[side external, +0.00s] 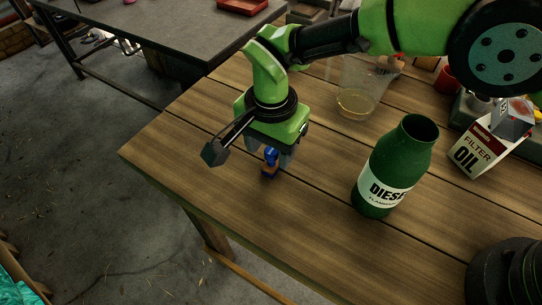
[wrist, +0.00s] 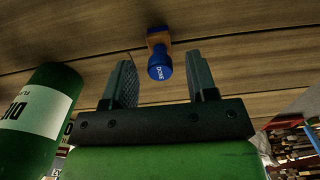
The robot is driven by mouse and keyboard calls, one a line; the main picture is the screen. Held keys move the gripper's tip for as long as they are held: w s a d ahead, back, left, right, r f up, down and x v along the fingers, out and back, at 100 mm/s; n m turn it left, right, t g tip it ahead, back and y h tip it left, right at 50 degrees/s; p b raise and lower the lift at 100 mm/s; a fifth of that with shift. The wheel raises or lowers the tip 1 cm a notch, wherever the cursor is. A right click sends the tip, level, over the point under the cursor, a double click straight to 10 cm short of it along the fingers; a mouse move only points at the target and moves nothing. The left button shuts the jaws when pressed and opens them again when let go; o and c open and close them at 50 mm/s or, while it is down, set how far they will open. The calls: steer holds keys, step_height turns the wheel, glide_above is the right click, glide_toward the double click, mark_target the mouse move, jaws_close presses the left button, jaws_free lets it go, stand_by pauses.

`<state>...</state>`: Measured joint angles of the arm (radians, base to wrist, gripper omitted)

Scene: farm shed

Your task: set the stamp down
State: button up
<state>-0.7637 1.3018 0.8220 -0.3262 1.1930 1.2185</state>
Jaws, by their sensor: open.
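The stamp has a blue knob handle and a tan wooden base. In the side external view the stamp (side external: 270,162) stands upright on the wooden table (side external: 190,135), below my gripper. My gripper (side external: 272,153) points down over it, and its fingers partly hide the stamp. In the wrist view the stamp (wrist: 159,62) shows between and just beyond the fingertips of my gripper (wrist: 160,72). The jaws are open, with a gap on both sides of the stamp.
A green diesel bottle (side external: 395,170) stands to the right; it also shows in the wrist view (wrist: 40,115). Behind it are a clear cup (side external: 358,95) and a filter oil carton (side external: 490,145). The table's left edge is near the stamp; the wood in front is clear.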

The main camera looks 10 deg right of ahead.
mark_target(272, 150)
step_height(272, 150, up, 8)
steer(key=shift+r, duration=0.1)
steer(key=d+r+n+t+y, duration=0.2)
steer(key=d+r, duration=1.3)
steer(key=r, duration=0.2)
steer(key=s+d+n+t, duration=0.1)
steer(key=s+d+t, duration=0.1)
steer(key=s+d, duration=0.4)
steer(key=s+d+r+n+t, duration=0.1)
steer(key=s+d+n+t, duration=0.1)
steer(key=s+d, duration=0.4)
steer(key=s+t, duration=0.1)
steer(key=s, duration=0.4)
steer(key=shift+s+d+r, duration=0.25)
steer(key=shift+d+r, duration=0.05)
steer(key=shift+d, duration=0.05)
